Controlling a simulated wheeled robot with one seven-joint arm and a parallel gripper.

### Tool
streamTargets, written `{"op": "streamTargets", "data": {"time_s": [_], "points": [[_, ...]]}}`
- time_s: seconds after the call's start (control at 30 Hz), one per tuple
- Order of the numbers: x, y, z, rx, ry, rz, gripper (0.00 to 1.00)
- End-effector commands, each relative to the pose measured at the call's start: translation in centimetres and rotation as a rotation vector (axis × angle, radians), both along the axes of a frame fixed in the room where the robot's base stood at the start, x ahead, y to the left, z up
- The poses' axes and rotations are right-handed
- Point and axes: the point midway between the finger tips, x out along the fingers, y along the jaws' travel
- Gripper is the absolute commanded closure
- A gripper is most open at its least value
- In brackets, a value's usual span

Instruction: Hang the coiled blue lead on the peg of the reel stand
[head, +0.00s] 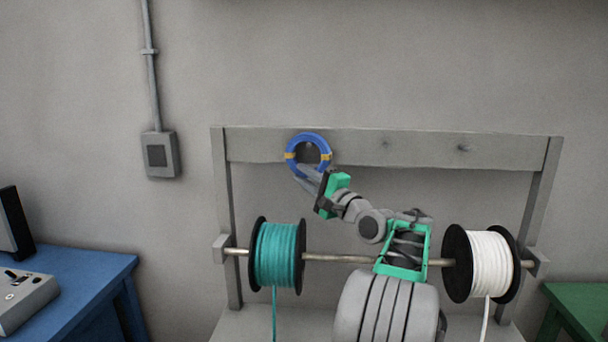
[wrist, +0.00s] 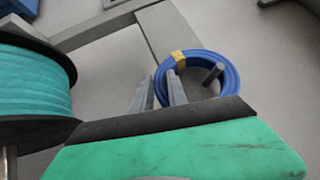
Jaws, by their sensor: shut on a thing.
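The coiled blue lead (head: 291,146) is a ring with yellow ties, in front of the upper board of the grey reel stand (head: 420,147) at its left part. It also shows in the wrist view (wrist: 234,75). A grey peg (wrist: 214,73) shows inside the ring's opening in the wrist view; a dark spot in the ring in the head view matches it. I cannot tell whether the coil rests on the peg. My gripper (head: 307,179) is shut on the coil's lower left side; its two fingers (wrist: 161,91) straddle the ring near a yellow tie.
A teal reel (head: 277,254) and a white reel (head: 490,264) sit on the stand's rod (head: 335,259). A blue table (head: 85,270) stands left, a green one (head: 580,300) right.

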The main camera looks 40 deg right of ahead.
Motion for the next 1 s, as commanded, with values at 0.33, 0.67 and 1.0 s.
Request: {"op": "streamTargets", "data": {"time_s": [0.33, 0.67, 1.0], "points": [[-0.04, 0.02, -0.02, -0.002, -0.001, -0.001, 1.0], [-0.04, 0.03, -0.03, -0.002, -0.001, -0.001, 0.66], [-0.05, 0.01, -0.14, 0.0, 0.0, 0.0, 0.56]]}}
